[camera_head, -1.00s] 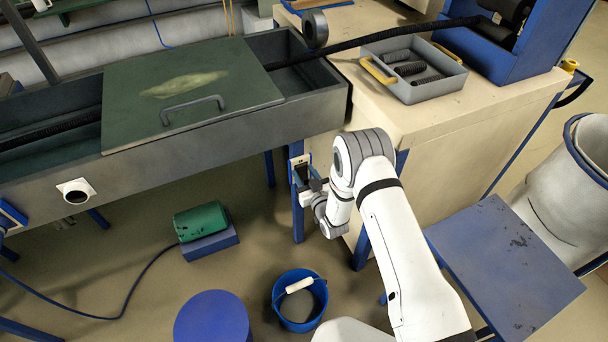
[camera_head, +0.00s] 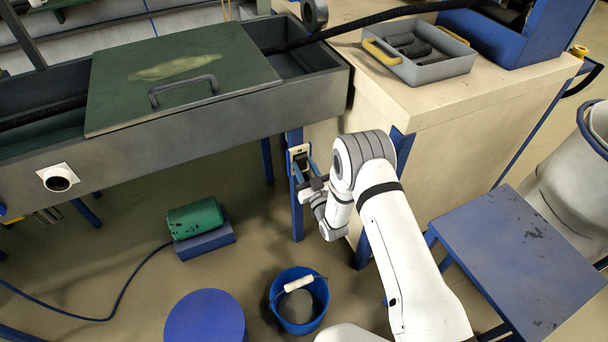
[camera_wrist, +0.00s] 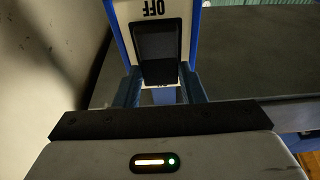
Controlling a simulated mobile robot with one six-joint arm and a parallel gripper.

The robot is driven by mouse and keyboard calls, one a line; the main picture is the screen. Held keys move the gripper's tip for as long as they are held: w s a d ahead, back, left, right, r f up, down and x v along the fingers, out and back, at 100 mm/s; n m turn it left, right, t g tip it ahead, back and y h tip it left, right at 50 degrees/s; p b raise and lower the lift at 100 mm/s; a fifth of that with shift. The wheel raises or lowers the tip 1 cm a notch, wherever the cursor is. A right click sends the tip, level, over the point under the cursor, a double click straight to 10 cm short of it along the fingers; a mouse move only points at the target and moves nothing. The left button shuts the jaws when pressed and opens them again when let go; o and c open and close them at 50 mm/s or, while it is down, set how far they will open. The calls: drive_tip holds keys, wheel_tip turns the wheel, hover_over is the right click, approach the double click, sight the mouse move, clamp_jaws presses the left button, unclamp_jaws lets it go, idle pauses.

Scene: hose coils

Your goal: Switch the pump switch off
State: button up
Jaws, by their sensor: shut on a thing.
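The pump switch (camera_head: 299,152) is a small pale plate with a dark rocker, on the blue leg under the trough's right end. In the wrist view its dark rocker (camera_wrist: 157,45) fills the middle of the plate, with the word OFF upside down above it. My gripper (camera_wrist: 160,88) is at the switch, with one finger on each side of the rocker's near end, and is shut on it. The head view shows my gripper (camera_head: 304,176) at the leg, partly hidden by my wrist. I cannot tell which way the rocker is tipped.
A green pump (camera_head: 196,219) on a blue block stands on the floor to the left. A blue table (camera_head: 505,255) is at right. The grey trough (camera_head: 200,130) overhangs the switch.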

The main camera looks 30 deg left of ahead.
drive_tip(key=shift+f+t+y+b, duration=0.25)
drive_tip(key=shift+t+y+b, duration=0.05)
drive_tip(key=shift+b, duration=0.45)
drive_tip(key=shift+r, duration=0.2)
drive_tip(key=o, duration=1)
drive_tip(key=shift+s+f, duration=0.1)
drive_tip(key=v, duration=0.7)
drive_tip(key=shift+s+d+f, duration=0.1)
drive_tip(key=shift+d+f, duration=0.1)
drive_tip(key=shift+d, duration=0.1)
